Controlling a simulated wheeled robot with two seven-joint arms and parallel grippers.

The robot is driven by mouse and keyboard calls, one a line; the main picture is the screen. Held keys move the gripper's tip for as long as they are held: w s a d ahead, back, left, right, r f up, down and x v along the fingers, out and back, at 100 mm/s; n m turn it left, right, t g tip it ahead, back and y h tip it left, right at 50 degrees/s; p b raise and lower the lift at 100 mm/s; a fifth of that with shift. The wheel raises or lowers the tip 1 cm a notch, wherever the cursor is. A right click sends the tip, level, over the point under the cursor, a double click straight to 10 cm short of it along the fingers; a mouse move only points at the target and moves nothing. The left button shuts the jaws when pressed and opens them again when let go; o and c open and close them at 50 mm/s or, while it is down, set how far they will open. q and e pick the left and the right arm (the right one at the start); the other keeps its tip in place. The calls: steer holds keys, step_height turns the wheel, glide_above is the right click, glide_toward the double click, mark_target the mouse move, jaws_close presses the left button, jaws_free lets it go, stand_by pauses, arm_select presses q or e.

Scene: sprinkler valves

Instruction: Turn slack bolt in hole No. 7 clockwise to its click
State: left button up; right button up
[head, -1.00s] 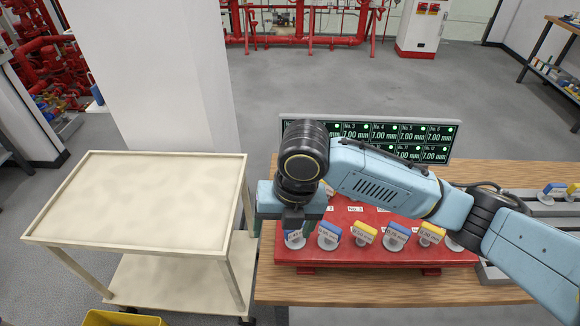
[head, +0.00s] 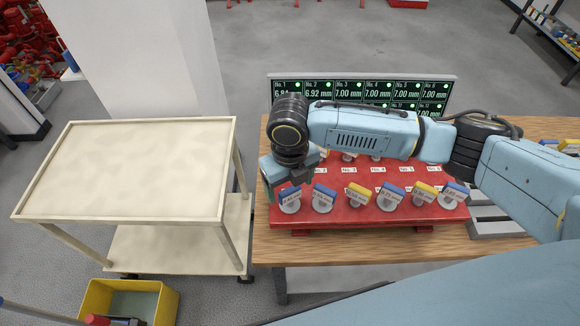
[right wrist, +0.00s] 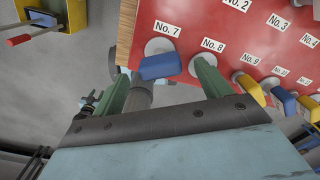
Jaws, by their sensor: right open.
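The bolt in hole No. 7 has a blue tagged head (right wrist: 160,66) and a pale round collar, below the No. 7 label in the right wrist view. In the head view it is the leftmost bolt (head: 290,199) of the front row on the red panel (head: 345,215). My right gripper (right wrist: 164,68) is open, its green fingers on either side of the blue head with visible gaps. In the head view this gripper (head: 283,190) is just above that bolt, partly covering it. I cannot tell how deep the fingers reach. My left gripper is not in view.
Neighbouring bolts with blue and yellow heads (head: 323,198) stand close on the right. A display (head: 350,90) behind is partly hidden by my arm; No. 7's reading is not visible. A cream cart (head: 120,170) stands left, a yellow bin (head: 95,300) before it.

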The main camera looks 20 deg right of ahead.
mark_target(290, 191)
steer(key=shift+f, duration=1.45)
steer(key=c, duration=1.1)
steer(key=m+p, duration=0.2)
steer(key=shift+r+m+p, duration=0.2)
steer(key=shift+m+p, duration=0.1)
steer(key=shift+p, duration=0.1)
steer(key=shift+m+p, duration=0.7)
steer(key=shift+m, duration=0.2)
steer(key=shift+f+m, duration=0.1)
steer(key=shift+m, duration=0.2)
steer(key=shift+f, duration=0.15)
